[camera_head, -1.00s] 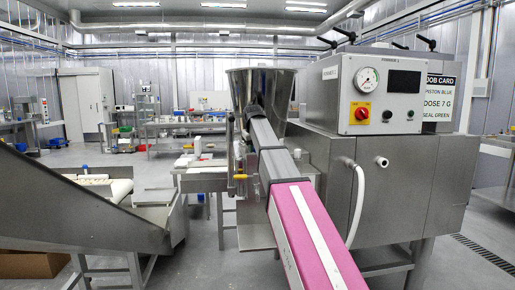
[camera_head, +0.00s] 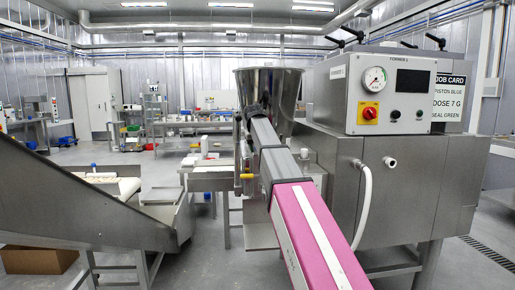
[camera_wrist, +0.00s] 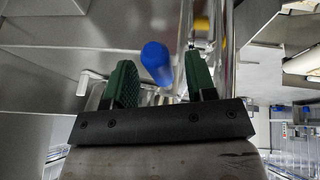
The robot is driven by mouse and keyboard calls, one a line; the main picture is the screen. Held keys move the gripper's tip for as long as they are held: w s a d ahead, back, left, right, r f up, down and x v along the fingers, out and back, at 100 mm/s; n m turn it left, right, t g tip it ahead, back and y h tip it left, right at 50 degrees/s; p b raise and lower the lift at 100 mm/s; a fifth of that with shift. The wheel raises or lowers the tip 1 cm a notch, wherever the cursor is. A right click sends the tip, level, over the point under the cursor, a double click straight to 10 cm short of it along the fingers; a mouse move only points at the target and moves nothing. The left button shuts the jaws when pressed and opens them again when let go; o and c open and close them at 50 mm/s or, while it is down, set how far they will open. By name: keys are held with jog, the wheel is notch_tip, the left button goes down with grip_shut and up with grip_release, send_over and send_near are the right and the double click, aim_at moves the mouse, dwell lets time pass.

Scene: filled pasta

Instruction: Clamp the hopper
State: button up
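The steel hopper (camera_head: 284,88), a flared funnel, stands on the left side of the forming machine (camera_head: 408,170). My arm reaches up in front of it and hides part of its wall. My gripper is hidden behind my arm in the head view. In the wrist view my gripper (camera_wrist: 162,78) has its two green fingers apart. A blue rounded cylinder (camera_wrist: 157,62) shows between the fingers in the picture, with gaps on both sides; I cannot tell its depth. A yellow part (camera_wrist: 201,24) is beyond the right finger. No clamp is clearly visible in the head view.
The machine's control panel (camera_head: 390,95) has a gauge and a red-yellow switch. A white hose (camera_head: 365,205) hangs on its front. A sloped steel conveyor (camera_head: 85,205) stands at left. A job card (camera_head: 451,92) is at right.

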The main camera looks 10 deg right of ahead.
jog(key=v, duration=1)
jog(key=shift+s+r, duration=0.15)
jog(key=shift+r, duration=0.25)
jog(key=shift+c, duration=0.4)
jog(key=c, duration=0.5)
jog(key=shift+d+f, duration=0.2)
jog(key=shift+d, duration=0.05)
grip_shut()
jog(key=w+d+f+n+y, duration=0.1)
jog(key=d+f+y, duration=0.2)
jog(key=d+y, duration=0.8)
jog(key=w+a+f+h, duration=0.2)
jog(key=w+a+f, duration=0.1)
jog(key=a+f, duration=0.3)
jog(key=shift+w+f+h, duration=0.3)
jog(key=shift+f, duration=0.2)
